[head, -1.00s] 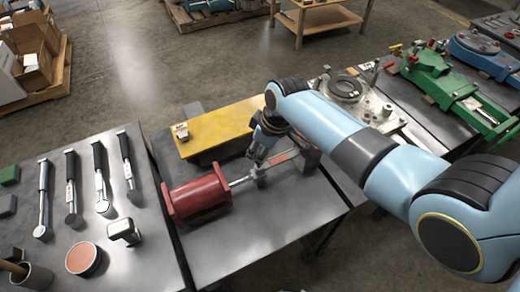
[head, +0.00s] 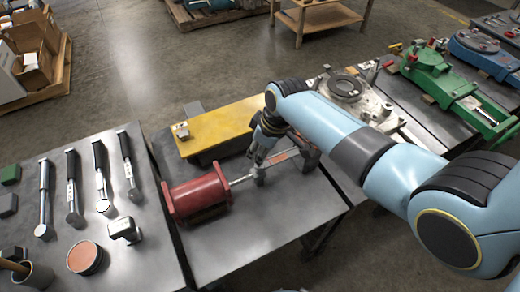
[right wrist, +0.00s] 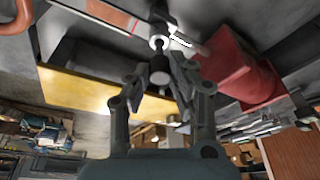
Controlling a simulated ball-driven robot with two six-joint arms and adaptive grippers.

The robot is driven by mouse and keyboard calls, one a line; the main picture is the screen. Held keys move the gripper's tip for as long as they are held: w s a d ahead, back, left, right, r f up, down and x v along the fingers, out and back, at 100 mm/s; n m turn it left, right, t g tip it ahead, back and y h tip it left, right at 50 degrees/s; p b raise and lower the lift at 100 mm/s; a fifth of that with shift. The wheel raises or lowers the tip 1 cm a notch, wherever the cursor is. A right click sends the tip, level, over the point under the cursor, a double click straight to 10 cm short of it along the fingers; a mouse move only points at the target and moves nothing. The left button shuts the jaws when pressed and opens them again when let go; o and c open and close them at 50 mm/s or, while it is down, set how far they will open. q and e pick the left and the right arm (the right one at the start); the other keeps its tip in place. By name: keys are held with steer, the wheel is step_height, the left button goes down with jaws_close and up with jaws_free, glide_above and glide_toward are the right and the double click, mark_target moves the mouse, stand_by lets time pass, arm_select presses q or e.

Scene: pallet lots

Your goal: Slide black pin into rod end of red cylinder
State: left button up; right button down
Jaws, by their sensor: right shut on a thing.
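The red cylinder (head: 198,199) lies on the dark metal table, its bright rod (head: 241,180) pointing right. My right gripper (head: 258,178) is at the rod's far end and hides most of the rod end in the head view. In the right wrist view the gripper (right wrist: 161,75) is shut on the black pin (right wrist: 159,71), whose round end shows between the fingers. The ring-shaped rod end (right wrist: 158,42) appears just beyond the pin. I cannot tell whether the pin has entered its hole. My left gripper is not in view.
The table (head: 262,221) is bare in front. A left table (head: 88,263) holds several long-handled tools and a round orange-topped tin (head: 84,257). Green (head: 436,77) and blue machine parts (head: 481,50) stand at the right.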

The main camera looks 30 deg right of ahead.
steer(key=shift+f+b, duration=1.05)
steer(key=shift+f, duration=0.55)
steer(key=c, duration=1.1)
jaws_free()
steer(key=shift+r, duration=0.15)
steer(key=v, duration=1.1)
steer(key=shift+r, duration=0.35)
